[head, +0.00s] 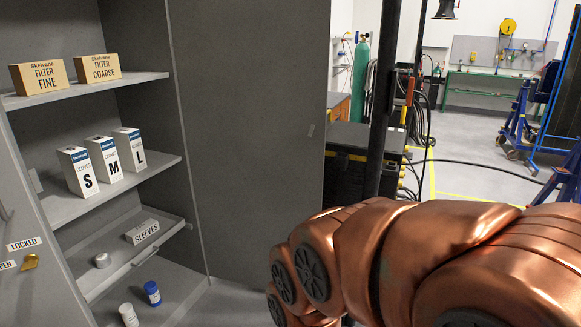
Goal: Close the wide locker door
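The grey locker stands at the left of the head view with its inside showing. A broad flat grey panel (248,130), which looks like its wide door, stands open at the right of the shelves. My copper arm reaches in from the lower right, in front of the panel's lower right part. My gripper is not in view, so its state and any contact with the door are hidden.
A dark post (383,100) and black cases (352,175) stand right of the panel. Open floor (465,180) lies beyond, with a cable across it.

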